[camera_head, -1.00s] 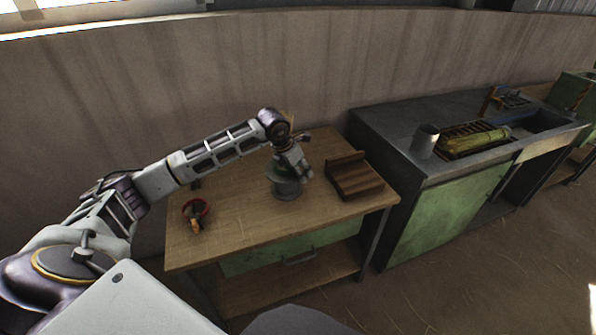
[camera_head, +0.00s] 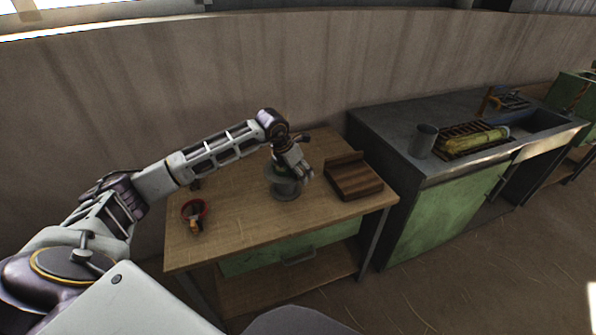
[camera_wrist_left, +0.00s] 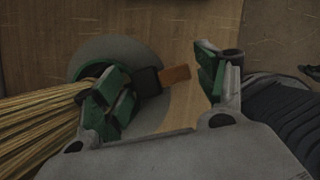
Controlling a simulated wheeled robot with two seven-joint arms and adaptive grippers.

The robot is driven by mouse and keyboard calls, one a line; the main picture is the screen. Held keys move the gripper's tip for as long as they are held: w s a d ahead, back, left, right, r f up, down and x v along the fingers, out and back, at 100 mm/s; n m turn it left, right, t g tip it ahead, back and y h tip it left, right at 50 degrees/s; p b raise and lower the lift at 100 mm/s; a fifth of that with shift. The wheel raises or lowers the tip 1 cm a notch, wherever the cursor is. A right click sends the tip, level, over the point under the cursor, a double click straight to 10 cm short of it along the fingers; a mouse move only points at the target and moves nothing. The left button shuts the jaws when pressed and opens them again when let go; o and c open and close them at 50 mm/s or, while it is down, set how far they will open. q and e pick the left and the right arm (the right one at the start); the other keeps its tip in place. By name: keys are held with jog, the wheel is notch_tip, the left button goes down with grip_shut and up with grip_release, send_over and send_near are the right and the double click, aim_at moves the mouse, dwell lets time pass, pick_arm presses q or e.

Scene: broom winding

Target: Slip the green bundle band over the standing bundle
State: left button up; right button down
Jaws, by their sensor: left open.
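My left gripper (camera_head: 303,173) is over the table beside a grey, round stand (camera_head: 286,190). In the left wrist view its two green-padded fingers (camera_wrist_left: 163,82) are apart. The straw bundle (camera_wrist_left: 38,125) comes in from the left and its end reaches the left finger, outside the gap. A green curved edge (camera_wrist_left: 88,69) shows by the bundle's end; it may be the green band, but the finger hides much of it. A dark block with a brown end (camera_wrist_left: 174,74) shows between the fingers. I cannot tell whether it is held. My right gripper is out of view.
A red bowl (camera_head: 187,207) with a small tool stands at the table's left. A brown wooden block (camera_head: 353,182) lies to the right of the stand. A metal bench with a grey cup (camera_head: 424,140) and a yellow-green bundle (camera_head: 478,141) stands further right. The table's front is clear.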

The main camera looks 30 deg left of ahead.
pick_arm(q)
jog(key=shift+s+a+r, duration=0.1)
jog(key=shift+a+r, duration=0.3)
jog(key=shift+r, duration=0.4)
jog(key=d+v, duration=0.1)
jog(key=v, duration=0.9)
jog(key=shift+s+a, duration=0.25)
jog(key=shift+s, duration=0.05)
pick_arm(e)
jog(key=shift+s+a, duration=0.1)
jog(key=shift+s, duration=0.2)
